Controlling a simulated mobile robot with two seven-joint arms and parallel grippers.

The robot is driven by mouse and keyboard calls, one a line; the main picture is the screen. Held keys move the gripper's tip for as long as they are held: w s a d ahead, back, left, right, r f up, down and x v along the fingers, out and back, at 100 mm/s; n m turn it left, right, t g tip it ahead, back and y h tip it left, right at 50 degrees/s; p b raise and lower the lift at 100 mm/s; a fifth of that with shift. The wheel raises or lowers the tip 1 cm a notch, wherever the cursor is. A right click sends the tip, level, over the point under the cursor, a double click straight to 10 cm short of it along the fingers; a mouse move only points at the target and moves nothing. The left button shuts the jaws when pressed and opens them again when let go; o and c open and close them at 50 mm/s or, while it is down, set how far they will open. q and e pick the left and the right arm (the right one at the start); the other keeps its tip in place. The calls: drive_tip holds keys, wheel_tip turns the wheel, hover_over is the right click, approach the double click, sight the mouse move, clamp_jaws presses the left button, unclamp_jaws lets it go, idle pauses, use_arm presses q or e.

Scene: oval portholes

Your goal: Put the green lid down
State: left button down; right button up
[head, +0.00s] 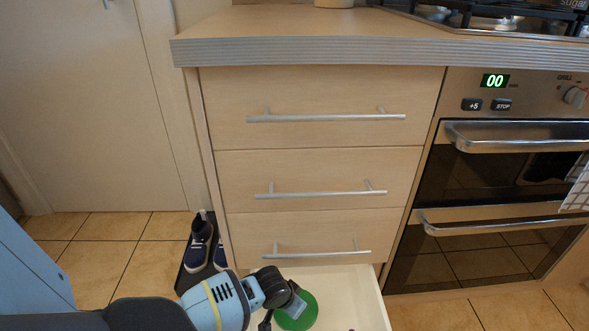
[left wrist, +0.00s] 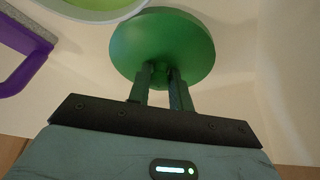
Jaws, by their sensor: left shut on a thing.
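The green lid (head: 298,312) is round and shows in the head view at the bottom, over the open bottom drawer (head: 372,300). My left gripper (head: 284,312) reaches in from the left and partly covers it. In the left wrist view the lid (left wrist: 165,45) is seen close up, with a small knob between the two fingers of my left gripper (left wrist: 160,75). The gripper is shut on that knob. I cannot tell whether the lid touches the drawer floor. My right gripper is not in view.
In the left wrist view, a pale container with a green inside (left wrist: 95,8) and a purple-edged grey item (left wrist: 22,50) lie near the lid. Shoes (head: 200,245) stand left of the drawers. An oven (head: 500,180) is on the right. The countertop (head: 300,38) overhangs the cabinet.

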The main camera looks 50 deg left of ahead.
use_arm(q)
drive_tip(key=shift+f, duration=0.15)
drive_tip(key=c, duration=1.3)
unclamp_jaws()
drive_tip(key=shift+o, duration=0.2)
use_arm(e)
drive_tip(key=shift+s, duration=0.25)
use_arm(q)
drive_tip(key=p+v, duration=0.6)
drive_tip(key=v, duration=0.6)
drive_tip(key=shift+r+p, duration=0.3)
drive_tip(key=shift+p, duration=0.05)
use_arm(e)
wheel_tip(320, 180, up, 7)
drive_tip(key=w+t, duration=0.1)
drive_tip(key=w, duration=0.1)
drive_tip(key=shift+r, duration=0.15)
